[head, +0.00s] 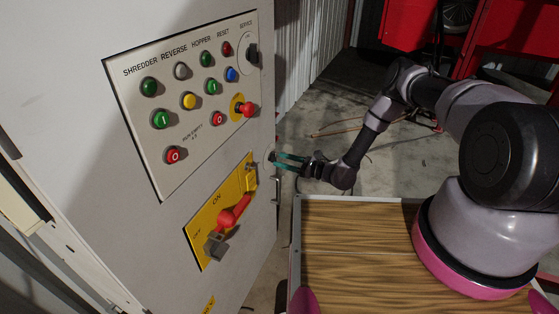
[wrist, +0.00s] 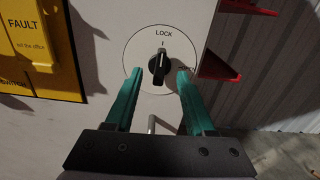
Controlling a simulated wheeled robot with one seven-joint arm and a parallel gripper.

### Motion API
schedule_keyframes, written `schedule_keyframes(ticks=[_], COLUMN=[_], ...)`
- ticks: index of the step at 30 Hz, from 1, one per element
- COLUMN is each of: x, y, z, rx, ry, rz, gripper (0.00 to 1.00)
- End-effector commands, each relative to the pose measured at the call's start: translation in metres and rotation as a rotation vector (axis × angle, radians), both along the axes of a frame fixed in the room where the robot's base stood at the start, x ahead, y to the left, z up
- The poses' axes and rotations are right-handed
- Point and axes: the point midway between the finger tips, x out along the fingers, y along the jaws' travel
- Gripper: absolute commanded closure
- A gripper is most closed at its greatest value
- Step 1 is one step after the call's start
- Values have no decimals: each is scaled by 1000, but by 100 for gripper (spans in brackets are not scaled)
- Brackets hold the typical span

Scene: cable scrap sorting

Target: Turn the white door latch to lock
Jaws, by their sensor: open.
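The door latch is a black knob (wrist: 159,68) on a round white plate (wrist: 138,50) in the wrist view. The plate reads LOCK at the top, with a short tick under it. A second label at the right is partly hidden by a finger. The knob's bar stands nearly upright, its top end close to the tick. My gripper (head: 280,160) is open, with teal fingers facing the panel's right edge in the head view. In the wrist view the fingertips lie on either side of the knob, with gaps; I cannot tell how far they are from the plate.
A metal door handle (head: 275,190) sits just below my gripper. The yellow switch plate (head: 199,242) with a red lever (head: 232,213) and the button panel (head: 140,100) are at the left. Red parts (wrist: 228,68) stick out right of the latch.

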Motion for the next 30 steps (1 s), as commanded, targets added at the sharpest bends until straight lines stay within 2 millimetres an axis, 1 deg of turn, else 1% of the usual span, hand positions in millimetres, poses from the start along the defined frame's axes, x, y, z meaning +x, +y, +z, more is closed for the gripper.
schedule_keyframes(ticks=[9, 15, 30], x=[-11, -16, -17], y=[-30, -45, -48], z=[0, 0, 2], rx=[0, 1, 0], ry=[1, 0, -3], rz=[-1, 0, 3], gripper=[45, 45, 45])
